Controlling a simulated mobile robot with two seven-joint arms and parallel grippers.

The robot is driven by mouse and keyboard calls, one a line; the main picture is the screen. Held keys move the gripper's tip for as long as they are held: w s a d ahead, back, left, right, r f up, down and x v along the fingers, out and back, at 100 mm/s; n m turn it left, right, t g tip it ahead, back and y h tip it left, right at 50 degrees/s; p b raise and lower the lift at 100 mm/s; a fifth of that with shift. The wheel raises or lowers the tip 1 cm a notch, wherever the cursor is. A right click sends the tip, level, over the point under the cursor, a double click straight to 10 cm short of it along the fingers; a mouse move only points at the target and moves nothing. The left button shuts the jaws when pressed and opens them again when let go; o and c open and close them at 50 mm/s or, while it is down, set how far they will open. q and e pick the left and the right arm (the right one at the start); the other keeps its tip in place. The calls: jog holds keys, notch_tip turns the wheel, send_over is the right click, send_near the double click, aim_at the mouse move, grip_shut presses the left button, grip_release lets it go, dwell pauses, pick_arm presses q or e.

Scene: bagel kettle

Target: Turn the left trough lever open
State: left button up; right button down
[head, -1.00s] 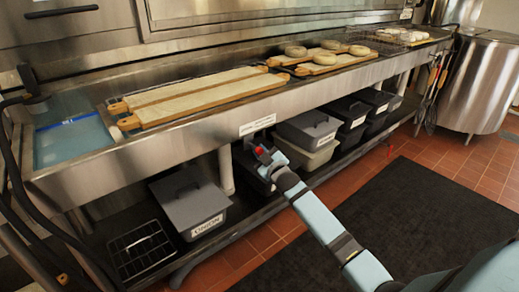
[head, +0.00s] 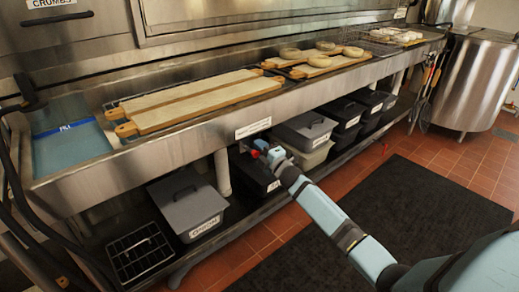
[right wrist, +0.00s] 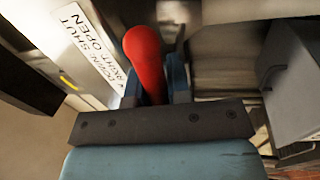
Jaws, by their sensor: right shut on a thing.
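The red trough lever (right wrist: 145,60) stands between the blue fingers of my right gripper (right wrist: 154,86) in the right wrist view. The gripper is shut on it. In the head view my right gripper (head: 263,149) is under the front edge of the steel trough (head: 190,146), just below a white label (head: 253,127). Only a little red of the lever shows there beside the fingers. In the wrist view the label (right wrist: 95,45) is left of the lever and carries words about shut and open. My left gripper is not in view.
Lidded bins (head: 305,130) stand on the low shelf behind and beside my right gripper, with a grey onion bin (head: 188,200) to the left. Wooden boards (head: 200,100) and bagels (head: 320,62) lie on the trough. A dark mat (head: 370,205) covers open floor.

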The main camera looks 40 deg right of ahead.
jog(key=shift+r+n, duration=0.15)
jog(key=shift+n, duration=0.55)
jog(key=c, duration=1.1)
grip_release()
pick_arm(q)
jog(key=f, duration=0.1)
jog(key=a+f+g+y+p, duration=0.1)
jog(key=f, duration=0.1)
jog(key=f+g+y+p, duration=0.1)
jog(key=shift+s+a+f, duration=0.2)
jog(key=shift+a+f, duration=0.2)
pick_arm(e)
jog(key=v, duration=1.3)
jog(key=shift+s+d, duration=0.1)
jog(key=shift+s, duration=0.3)
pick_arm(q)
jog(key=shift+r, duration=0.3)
